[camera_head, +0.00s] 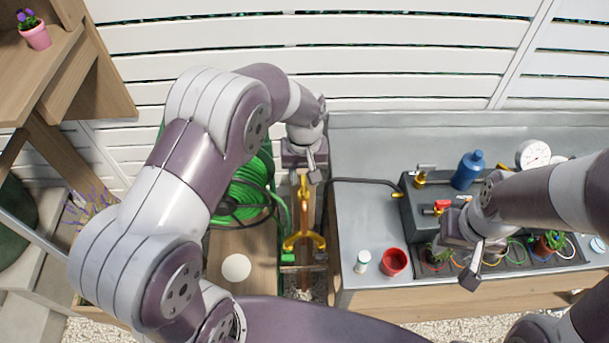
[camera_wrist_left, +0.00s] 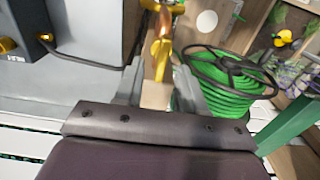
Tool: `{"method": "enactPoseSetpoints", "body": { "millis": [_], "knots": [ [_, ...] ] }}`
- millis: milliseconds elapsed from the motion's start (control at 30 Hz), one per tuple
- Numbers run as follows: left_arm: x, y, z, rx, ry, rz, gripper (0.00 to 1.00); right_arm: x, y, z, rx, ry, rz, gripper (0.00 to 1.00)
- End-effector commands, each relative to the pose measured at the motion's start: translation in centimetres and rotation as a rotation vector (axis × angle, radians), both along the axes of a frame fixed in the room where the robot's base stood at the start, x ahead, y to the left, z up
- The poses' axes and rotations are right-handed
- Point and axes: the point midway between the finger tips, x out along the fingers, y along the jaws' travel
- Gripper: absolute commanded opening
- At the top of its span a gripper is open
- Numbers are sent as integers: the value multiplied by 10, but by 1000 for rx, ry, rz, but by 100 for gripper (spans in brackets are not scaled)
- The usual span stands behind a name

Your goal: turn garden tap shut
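A brass-yellow tap fitting (camera_head: 303,240) with curved arms is on a wooden post left of the grey bench; a green piece sits at its lower left end. In the left wrist view the yellow fitting (camera_wrist_left: 160,48) shows just beyond my fingers. My left gripper (camera_head: 304,172) is above the top of the post. In the left wrist view its fingers (camera_wrist_left: 158,92) are spread, with the wooden post between them in the picture; contact cannot be told. My right gripper (camera_head: 472,262) hangs over the front of a grey box on the bench; its finger gap is unclear.
A green hose reel (camera_head: 245,190) stands just left of the post. The grey box (camera_head: 415,215) carries brass fittings and a red knob (camera_head: 442,205). A red pot (camera_head: 394,262), a white bottle (camera_head: 362,261), a blue bottle (camera_head: 467,170) and a gauge (camera_head: 533,155) crowd the bench.

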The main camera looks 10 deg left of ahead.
Motion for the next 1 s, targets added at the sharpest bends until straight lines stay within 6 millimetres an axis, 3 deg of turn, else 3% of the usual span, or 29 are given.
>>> {"method": "enactPoseSetpoints", "body": {
  "millis": [200,467,533,600,1000],
  "knots": [
    [0,0,-20,0,0,0,39,0,0,6,0,0,0,39],
    [0,0,-23,0,-2,-1,39,0,0,6,0,0,0,39],
    [0,0,-23,0,-2,-1,23,0,0,6,0,0,0,39],
    [0,0,-23,0,-2,-1,0,0,0,6,0,0,0,39],
    [1,0,-22,-1,-2,-39,0,0,0,6,0,0,0,39]
  ]
}}
